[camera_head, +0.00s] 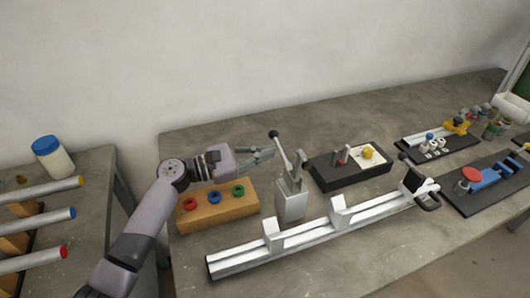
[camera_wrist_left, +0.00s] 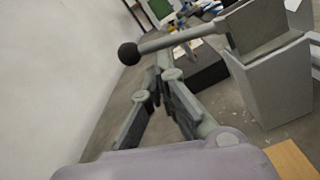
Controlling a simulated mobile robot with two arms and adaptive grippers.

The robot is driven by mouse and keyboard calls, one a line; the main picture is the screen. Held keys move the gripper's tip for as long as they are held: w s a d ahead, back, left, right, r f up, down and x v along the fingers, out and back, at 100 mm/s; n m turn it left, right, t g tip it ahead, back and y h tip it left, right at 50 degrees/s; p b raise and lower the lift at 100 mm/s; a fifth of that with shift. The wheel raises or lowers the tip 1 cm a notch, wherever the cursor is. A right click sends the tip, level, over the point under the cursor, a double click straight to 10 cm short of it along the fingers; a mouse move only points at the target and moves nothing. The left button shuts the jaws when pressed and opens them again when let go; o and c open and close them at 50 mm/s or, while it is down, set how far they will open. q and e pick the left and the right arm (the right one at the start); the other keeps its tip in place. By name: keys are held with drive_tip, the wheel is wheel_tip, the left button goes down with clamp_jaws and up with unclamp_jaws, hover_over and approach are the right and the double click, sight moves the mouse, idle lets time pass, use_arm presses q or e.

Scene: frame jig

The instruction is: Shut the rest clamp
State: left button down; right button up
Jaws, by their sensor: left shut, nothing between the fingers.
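A grey upright block (camera_head: 291,200) stands on the table behind the near end of a silver rail (camera_head: 320,231). A lever (camera_head: 283,153) rises from its top, tilted up to the left, ending in a black ball (camera_head: 273,134). I take this for the rest clamp; its lever stands raised. In the left wrist view the block (camera_wrist_left: 272,88) and black ball (camera_wrist_left: 129,54) show large. My left gripper (camera_head: 271,152) is shut and empty, its fingertips just left of the lever, below the ball. I cannot tell whether they touch. My right gripper is out of view.
A wooden block (camera_head: 217,212) with red, blue and green rings sits under my left gripper. A black tray (camera_head: 350,180) stands behind the rail. A dark clamp with a handle (camera_head: 412,182) is at the rail's far end. More fixtures fill the right side.

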use_arm(q)
drive_tip(key=shift+r+m, duration=0.25)
drive_tip(key=shift+m, duration=0.05)
drive_tip(key=s+d+r+m+b, duration=0.1)
drive_tip(key=s+d+r+m, duration=0.1)
drive_tip(key=s+r+m, duration=0.3)
drive_tip(key=shift+r+m+g+b, duration=0.35)
drive_tip(key=shift+r+m, duration=1.15)
drive_tip(key=shift+m, duration=2.4)
drive_tip(key=shift+s, duration=0.1)
